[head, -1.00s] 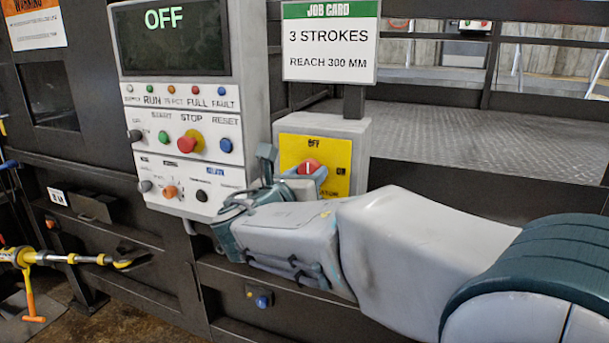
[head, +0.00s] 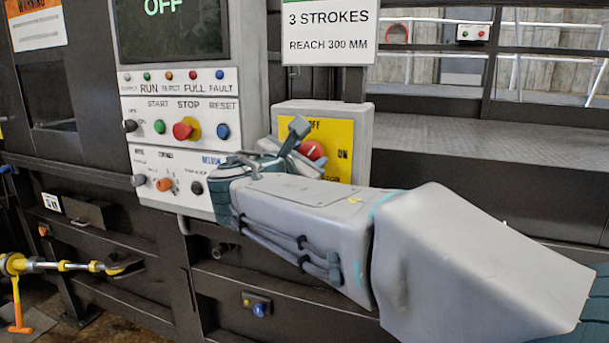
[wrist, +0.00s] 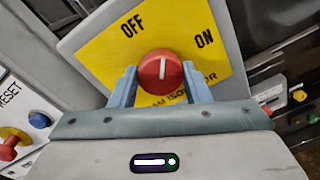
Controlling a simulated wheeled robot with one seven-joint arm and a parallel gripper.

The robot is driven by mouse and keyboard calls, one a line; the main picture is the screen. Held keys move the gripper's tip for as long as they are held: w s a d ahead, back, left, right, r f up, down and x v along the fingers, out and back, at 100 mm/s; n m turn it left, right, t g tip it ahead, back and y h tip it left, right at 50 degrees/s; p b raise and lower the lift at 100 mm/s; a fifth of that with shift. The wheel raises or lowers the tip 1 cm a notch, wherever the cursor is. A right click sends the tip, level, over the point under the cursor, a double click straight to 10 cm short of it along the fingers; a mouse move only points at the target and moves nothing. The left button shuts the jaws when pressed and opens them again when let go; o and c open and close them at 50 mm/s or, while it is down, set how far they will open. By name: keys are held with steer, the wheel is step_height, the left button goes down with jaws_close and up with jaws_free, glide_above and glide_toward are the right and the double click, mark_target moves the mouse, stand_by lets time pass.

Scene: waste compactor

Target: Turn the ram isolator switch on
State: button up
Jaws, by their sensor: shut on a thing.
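The ram isolator switch is a red round knob (wrist: 160,72) with a white mark, on a yellow plate (wrist: 222,75) labelled OFF and ON. In the wrist view the mark points between the two labels. My gripper (wrist: 161,86) is shut on the knob, with one blue-grey finger on each side. In the head view my gripper (head: 304,150) reaches the knob (head: 312,149) from the left and front and hides part of it. The yellow plate (head: 343,135) sits on a grey box (head: 363,122), with OFF above the knob and ON to its right.
A control panel (head: 187,105) with buttons and a display (head: 170,30) reading OFF stands left of the box. A job card (head: 326,30) is above it. A yellow tool with an orange handle (head: 17,300) is at the lower left.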

steer(key=shift+m+y+b, duration=0.4)
steer(key=shift+m+b, duration=4.8)
steer(key=shift+b, duration=0.05)
steer(key=o, duration=1)
steer(key=f+v, duration=0.1)
steer(key=v, duration=1.2)
steer(key=shift+s+r, duration=0.4)
steer(key=shift+r, duration=0.15)
